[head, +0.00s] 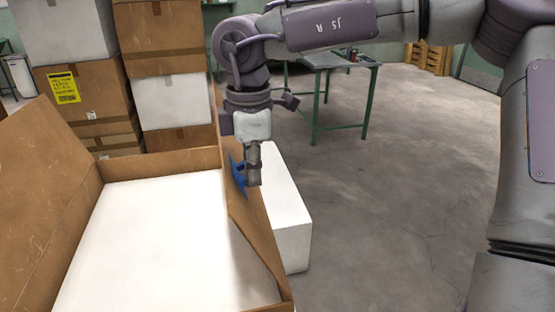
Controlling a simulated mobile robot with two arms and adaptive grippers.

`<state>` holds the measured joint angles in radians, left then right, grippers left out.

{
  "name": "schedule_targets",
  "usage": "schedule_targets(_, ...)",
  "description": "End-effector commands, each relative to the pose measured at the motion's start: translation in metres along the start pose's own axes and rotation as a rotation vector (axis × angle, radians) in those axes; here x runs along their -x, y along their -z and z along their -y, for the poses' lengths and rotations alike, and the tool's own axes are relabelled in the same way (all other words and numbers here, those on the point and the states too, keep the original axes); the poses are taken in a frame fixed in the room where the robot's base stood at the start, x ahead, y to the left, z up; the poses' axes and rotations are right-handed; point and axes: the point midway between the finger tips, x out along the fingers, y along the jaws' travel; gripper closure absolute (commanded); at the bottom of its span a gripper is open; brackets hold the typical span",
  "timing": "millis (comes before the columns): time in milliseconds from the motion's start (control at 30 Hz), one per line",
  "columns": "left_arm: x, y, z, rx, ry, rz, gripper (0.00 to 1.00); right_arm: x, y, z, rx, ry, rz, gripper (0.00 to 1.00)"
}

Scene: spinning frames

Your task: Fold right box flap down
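A large brown cardboard box (155,163) stands open in the lower left of the head view, with a pale, flat inside. Its left flap (42,185) slants up and outward. Its right flap (262,245) stands raised along the right side. My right gripper (251,180) points down at the upper part of the right flap, its fingertips overlapping it in the picture. A blue piece (237,178) shows beside the fingers. I cannot tell whether the fingers touch the flap or how far apart they are. My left gripper is out of view.
A white block (290,225) stands just right of the right flap. Brown and white boxes (160,48) are stacked behind. A green-legged table (335,62) stands farther back. The concrete floor (400,190) to the right is clear.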

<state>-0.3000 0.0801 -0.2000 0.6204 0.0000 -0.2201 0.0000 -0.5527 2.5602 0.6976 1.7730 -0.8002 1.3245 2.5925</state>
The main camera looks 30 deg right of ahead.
Motion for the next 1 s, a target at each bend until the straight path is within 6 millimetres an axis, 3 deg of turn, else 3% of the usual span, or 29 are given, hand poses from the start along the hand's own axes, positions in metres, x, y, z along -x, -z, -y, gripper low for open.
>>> schedule_targets(200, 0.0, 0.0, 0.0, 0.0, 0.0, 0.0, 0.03, -0.004, 0.013, -0.001, -0.004, -0.001, 0.0, 1.0)
schedule_targets(567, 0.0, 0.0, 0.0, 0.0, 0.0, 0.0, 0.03, -0.004, 0.016, -0.001, -0.003, -0.003, 0.0, 1.0)
schedule_targets(1000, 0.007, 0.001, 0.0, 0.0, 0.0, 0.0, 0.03, -0.018, 0.051, 0.0, 0.002, 0.003, 0.002, 1.0)
